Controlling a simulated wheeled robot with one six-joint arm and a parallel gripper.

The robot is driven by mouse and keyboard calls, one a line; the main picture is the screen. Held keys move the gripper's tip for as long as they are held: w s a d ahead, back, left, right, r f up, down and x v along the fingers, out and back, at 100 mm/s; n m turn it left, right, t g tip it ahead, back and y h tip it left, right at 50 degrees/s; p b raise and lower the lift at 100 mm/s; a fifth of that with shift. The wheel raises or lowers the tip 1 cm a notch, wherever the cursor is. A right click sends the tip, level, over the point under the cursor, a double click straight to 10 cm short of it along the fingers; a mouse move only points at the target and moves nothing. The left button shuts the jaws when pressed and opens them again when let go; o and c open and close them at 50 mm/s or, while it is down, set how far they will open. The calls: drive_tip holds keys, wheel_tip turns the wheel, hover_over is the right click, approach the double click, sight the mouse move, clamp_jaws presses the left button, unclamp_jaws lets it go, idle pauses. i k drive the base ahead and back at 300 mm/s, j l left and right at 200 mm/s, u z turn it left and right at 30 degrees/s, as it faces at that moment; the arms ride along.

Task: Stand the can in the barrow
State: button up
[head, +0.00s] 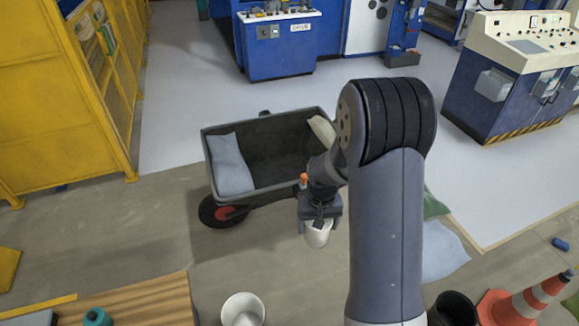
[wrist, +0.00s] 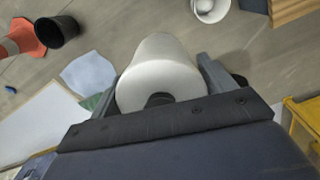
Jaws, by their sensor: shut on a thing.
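My gripper (head: 320,212) is shut on a white can (head: 318,236), which hangs below it over the floor in front of the barrow. In the wrist view the can (wrist: 162,70) lies between the two fingers (wrist: 165,78), its pale round end facing the camera. The dark grey barrow (head: 291,194) stands on the floor behind and to the left of my gripper. Its tray is open at the top, and a wheel with a red hub shows at the front left. My arm hides the barrow's right part.
In the barrow, a blue-grey sack (head: 231,164) lies at the left and a beige one (head: 321,130) at the right; the middle floor is bare. A yellow cage (head: 60,100) is left.

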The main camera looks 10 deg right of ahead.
sight(269, 185)
drive_tip(key=i+l+u, duration=0.1)
drive_tip(key=i+l, duration=0.4)
drive_tip(key=i, duration=0.2)
drive_tip(key=i+l+u, duration=0.15)
drive_tip(key=i+l, duration=0.4)
drive_tip(key=i, duration=0.15)
drive_tip(key=i+u, duration=0.15)
drive_tip(key=i, duration=0.9)
